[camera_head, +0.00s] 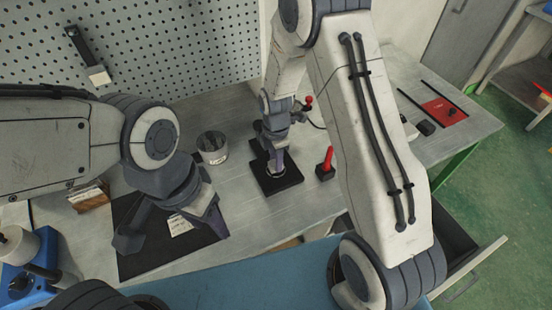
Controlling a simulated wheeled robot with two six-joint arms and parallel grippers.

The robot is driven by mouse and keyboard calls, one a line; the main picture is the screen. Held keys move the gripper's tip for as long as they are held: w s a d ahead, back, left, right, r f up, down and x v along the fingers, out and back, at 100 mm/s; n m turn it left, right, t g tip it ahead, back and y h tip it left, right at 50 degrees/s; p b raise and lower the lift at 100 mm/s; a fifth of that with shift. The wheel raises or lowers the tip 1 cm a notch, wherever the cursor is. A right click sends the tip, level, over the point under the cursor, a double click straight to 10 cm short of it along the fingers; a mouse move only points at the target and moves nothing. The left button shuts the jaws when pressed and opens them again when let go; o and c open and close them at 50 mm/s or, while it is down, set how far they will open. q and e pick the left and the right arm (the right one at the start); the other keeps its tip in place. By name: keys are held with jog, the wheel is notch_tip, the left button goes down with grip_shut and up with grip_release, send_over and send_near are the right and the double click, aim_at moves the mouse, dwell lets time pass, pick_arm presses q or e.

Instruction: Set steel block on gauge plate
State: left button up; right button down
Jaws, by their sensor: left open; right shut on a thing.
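My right gripper (277,163) points down over a small black plate (291,183), which looks like the gauge plate, near the middle of the bench. It is shut on a small silvery piece (276,172), likely the steel block, mostly hidden by the fingers. The piece is at or just above the plate's surface; I cannot tell whether they touch. My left gripper (174,232) is open and empty above a larger black mat (140,262) at the left. A pale labelled piece (180,224) shows between its fingers.
A grey cup (212,147) stands between the grippers. A red-handled tool (326,163) stands just right of the plate. A blue device (38,285) and a wooden block (90,197) are at the left. A red pad (444,111) lies at the right. An open drawer (455,245) juts out below.

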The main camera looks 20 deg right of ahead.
jog(key=shift+f, duration=0.2)
jog(key=shift+f, duration=0.15)
jog(key=c, duration=0.5)
grip_release()
notch_tip(320, 180, up, 12)
jog(key=b, duration=0.1)
jog(key=shift+s+a+r+m+y, duration=0.15)
jog(key=shift+s+a+r+m, duration=1.65)
jog(key=shift+s, duration=2.3)
jog(key=shift+s+a+r+m+y, duration=0.2)
jog(key=shift+s+a+r+m, duration=0.8)
jog(key=shift+s+m, duration=2.35)
jog(key=shift+s+a+r+m+y, duration=0.15)
jog(key=shift+s+a+r+m, duration=1.15)
jog(key=shift+s, duration=3.6)
